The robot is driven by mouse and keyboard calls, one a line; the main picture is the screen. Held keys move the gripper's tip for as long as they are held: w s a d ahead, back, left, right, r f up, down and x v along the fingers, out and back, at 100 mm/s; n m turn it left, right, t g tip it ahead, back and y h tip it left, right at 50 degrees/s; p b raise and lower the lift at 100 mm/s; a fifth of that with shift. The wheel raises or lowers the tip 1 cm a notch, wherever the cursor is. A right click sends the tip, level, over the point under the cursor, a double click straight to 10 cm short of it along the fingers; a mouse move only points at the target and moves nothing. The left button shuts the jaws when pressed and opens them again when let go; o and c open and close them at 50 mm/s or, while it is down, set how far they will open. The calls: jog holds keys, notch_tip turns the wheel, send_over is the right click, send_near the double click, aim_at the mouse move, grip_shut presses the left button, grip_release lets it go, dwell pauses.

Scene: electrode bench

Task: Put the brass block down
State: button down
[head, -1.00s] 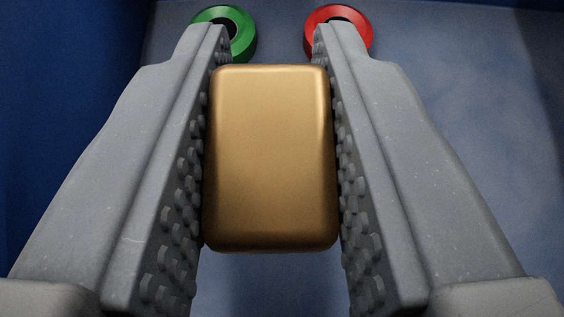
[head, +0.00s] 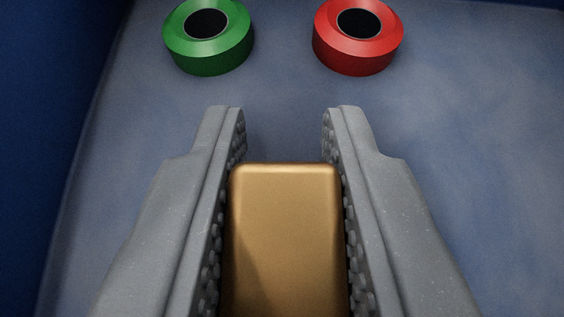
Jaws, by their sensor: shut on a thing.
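The brass block (head: 286,235) is a gold, round-edged block in the lower middle of the head view. My gripper (head: 285,125) is shut on it, with a grey studded jaw against its left and right sides. The fingertips reach past the block's far end. The block's near end is cut off by the bottom of the picture. Its underside is hidden, so I cannot tell whether it touches the blue surface (head: 480,160) below.
A green ring (head: 228,50) with a dark hole lies at the top left, ahead of my fingertips. A similar red ring (head: 370,55) lies at the top right. A dark blue wall (head: 45,110) runs along the left. The surface between rings and fingertips is bare.

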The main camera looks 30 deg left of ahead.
jog(key=shift+f, duration=0.2)
jog(key=c, duration=1.3)
grip_release()
jog(key=shift+o, duration=0.2)
jog(key=shift+r, duration=0.1)
jog(key=shift+r, duration=0.3)
jog(key=p+v, duration=0.2)
jog(key=v, duration=1)
jog(key=shift+r, duration=0.2)
